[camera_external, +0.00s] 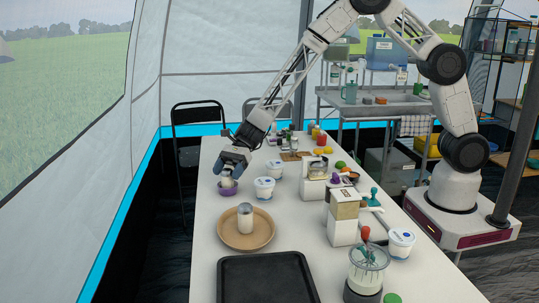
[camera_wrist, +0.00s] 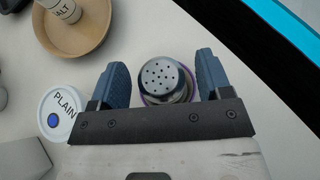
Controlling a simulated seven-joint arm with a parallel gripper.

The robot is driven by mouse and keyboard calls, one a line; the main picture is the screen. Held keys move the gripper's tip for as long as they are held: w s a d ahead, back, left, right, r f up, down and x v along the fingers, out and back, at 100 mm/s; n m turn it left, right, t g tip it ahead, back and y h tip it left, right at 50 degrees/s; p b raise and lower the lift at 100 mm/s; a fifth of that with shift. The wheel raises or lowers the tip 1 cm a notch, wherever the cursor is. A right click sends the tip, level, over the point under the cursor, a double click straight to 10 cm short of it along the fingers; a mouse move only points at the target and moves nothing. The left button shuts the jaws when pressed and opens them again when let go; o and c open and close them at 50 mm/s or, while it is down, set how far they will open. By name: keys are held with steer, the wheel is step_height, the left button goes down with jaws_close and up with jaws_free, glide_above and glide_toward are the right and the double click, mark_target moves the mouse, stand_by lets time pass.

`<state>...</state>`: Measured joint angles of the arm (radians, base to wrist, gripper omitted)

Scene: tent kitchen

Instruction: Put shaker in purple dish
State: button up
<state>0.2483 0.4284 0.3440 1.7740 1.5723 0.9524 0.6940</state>
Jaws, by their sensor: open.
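A shaker with a perforated metal top (camera_wrist: 163,76) stands between the two blue fingers of my gripper (camera_wrist: 163,68) in the wrist view. My gripper is open, with a gap to the shaker on the right side; contact on the left is hard to tell. The purple dish (camera_external: 228,190) is under my gripper (camera_external: 232,168) in the external view, and the shaker appears to stand inside it. In the wrist view only a thin purple rim shows around the shaker; the rest of the dish is hidden. A second shaker (camera_external: 245,216), labelled SALT, stands upright on the brown plate (camera_external: 262,239).
A white tub (camera_external: 264,189) stands just right of the dish; its lid reads PLAIN in the wrist view (camera_wrist: 60,112). A black tray (camera_external: 266,280) lies at the near end. Blocks, jars and several other items crowd the table's right side. The table's left edge is close to the dish.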

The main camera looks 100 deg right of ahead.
steer(key=v, duration=1)
stand_by(0.4)
steer(key=s+a+r+n+g+h, duration=0.1)
steer(key=s+a+r+n+g, duration=0.1)
steer(key=s+a+r+n, duration=0.35)
steer(key=s+a+r+n+g+h, duration=0.1)
steer(key=s+a+r+n, duration=0.2)
steer(key=s+r, duration=0.5)
steer(key=s+a+r+n+g+h, duration=0.15)
steer(key=s+a+r+n, duration=0.3)
steer(key=s, duration=0.45)
steer(key=s+r+n+h, duration=0.2)
steer(key=s+n, duration=0.4)
steer(key=s, duration=0.9)
steer(key=s+r+n+h, duration=0.2)
steer(key=s+n+h, duration=0.2)
steer(key=s, duration=1)
steer(key=shift+s+a+r+n, duration=0.25)
steer(key=shift+s+a+n, duration=0.1)
steer(key=shift+n, duration=0.65)
